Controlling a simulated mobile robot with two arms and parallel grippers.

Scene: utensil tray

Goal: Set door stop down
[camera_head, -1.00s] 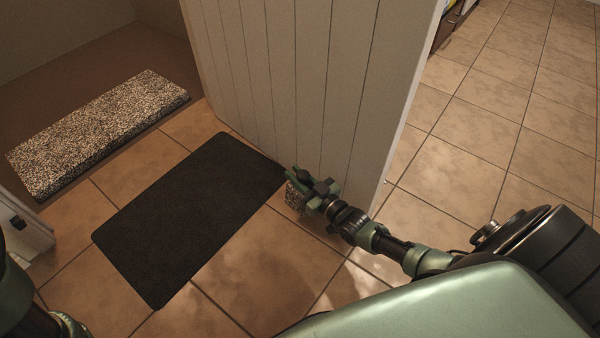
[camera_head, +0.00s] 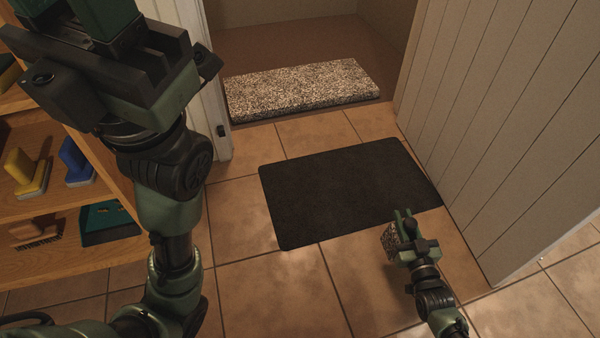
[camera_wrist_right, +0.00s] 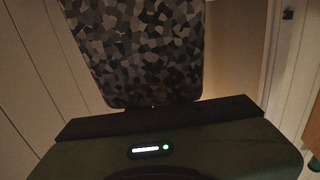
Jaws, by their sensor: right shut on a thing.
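The door stop (camera_head: 389,243) is a small block with a speckled grey stone-like surface. My right gripper (camera_head: 403,232) is shut on it, low over the tiles near the right corner of the dark mat. In the right wrist view the speckled door stop (camera_wrist_right: 145,50) fills the upper middle, held at the jaws. I cannot tell whether it touches the floor. The pale panelled door (camera_head: 505,130) stands open to the right of the gripper.
A black mat (camera_head: 345,190) lies on the tiles before a speckled stone step (camera_head: 300,90) in the doorway. A wooden shelf (camera_head: 120,240) with brushes and a teal dustpan (camera_head: 108,222) stands at the left. Tiles between shelf and mat are clear.

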